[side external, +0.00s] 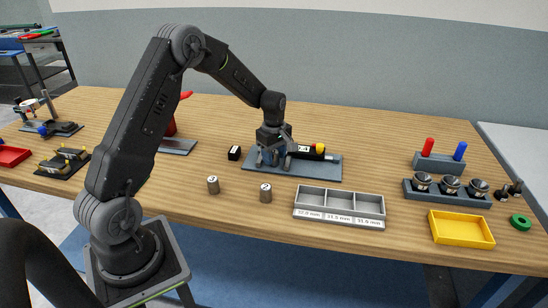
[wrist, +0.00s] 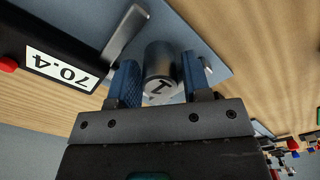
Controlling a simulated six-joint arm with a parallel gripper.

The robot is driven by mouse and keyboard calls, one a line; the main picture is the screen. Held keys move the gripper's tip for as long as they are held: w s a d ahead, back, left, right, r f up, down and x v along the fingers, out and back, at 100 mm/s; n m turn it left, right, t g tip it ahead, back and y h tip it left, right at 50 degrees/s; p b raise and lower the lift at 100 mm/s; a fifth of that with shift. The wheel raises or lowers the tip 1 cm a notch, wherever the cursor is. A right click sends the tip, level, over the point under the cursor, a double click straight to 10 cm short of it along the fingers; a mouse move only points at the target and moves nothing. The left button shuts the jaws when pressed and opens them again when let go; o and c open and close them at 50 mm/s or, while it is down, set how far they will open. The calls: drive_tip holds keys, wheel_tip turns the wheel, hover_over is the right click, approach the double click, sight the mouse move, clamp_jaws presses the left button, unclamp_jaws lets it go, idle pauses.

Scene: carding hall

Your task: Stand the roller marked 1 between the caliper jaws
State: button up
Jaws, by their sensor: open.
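The roller marked 1 (wrist: 160,62) is a grey metal cylinder; its numbered end faces the wrist camera. My gripper (wrist: 161,82) is open, its blue-padded fingers on either side of the roller, with a narrow gap visible at the right finger. In the side view my gripper (side external: 272,158) is low over the blue-grey plate (side external: 325,173) and hides the roller. The black caliper (wrist: 62,45) reads 70.4. One silver caliper jaw (wrist: 126,34) shows left of the roller; a small silver piece shows beyond the right finger, and I cannot tell whether it is the other jaw.
Two other numbered rollers (side external: 213,185) (side external: 265,193) stand in front of the plate. A grey three-compartment tray (side external: 340,188) with millimetre labels is empty. A small black block (side external: 234,153) is left of the plate. A yellow tray (side external: 461,230) and a weights rack (side external: 435,195) are at right.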

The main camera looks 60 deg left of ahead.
sight(274, 152)
wheel_tip(274, 152, up, 10)
drive_tip(key=shift+f, duration=0.1)
drive_tip(key=s+d+r+m+t, duration=0.2)
drive_tip(key=s+d+r+m, duration=0.65)
drive_tip(key=d+r, duration=0.3)
drive_tip(key=s+d+m+t, duration=0.1)
drive_tip(key=s+d+m, duration=0.3)
drive_tip(key=s, duration=0.4)
drive_tip(key=s+d+m+t, duration=0.2)
drive_tip(key=s+d+m, duration=0.3)
drive_tip(key=s+m, duration=0.2)
drive_tip(key=shift+s+d+r+t, duration=0.15)
drive_tip(key=shift+s+t, duration=0.15)
drive_tip(key=shift+s, duration=0.25)
